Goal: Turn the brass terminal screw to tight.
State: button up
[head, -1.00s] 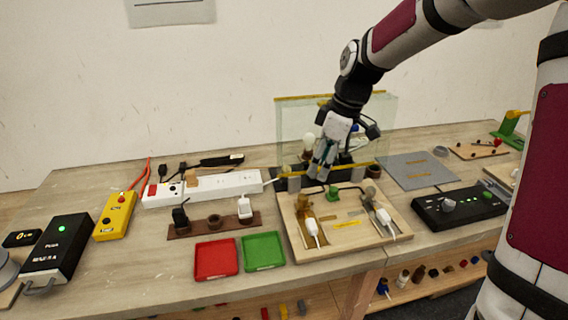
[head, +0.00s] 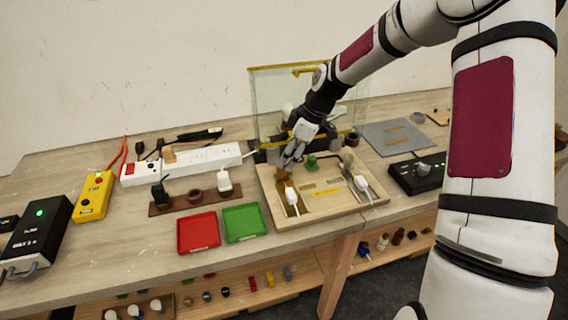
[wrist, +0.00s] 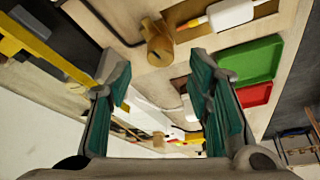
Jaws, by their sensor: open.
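The brass terminal screw looks like a stubby brass cylinder with a small hole in its end; it is at the top middle of the wrist view (wrist: 160,48). In the head view it is a brownish-gold shape (head: 284,174) at the left back of the wooden wiring board (head: 330,207), partly covered by my fingers. My gripper (head: 289,160) is open just above and behind it. In the wrist view the green-padded fingers (wrist: 157,68) stand apart on either side below the screw, with no contact visible. Any tightness mark cannot be made out.
White connectors (head: 292,196) lie on the board, with a green block (head: 311,162) and another post (head: 347,160) nearby. A glass panel (head: 270,105) stands behind. Red (head: 198,246) and green (head: 244,236) trays lie left of the board. A yellow bar (wrist: 45,48) is close left in the wrist view.

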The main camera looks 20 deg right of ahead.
aim_at(285, 171)
jog(key=shift+x, duration=2)
jog(key=shift+c, duration=0.2)
grip_shut()
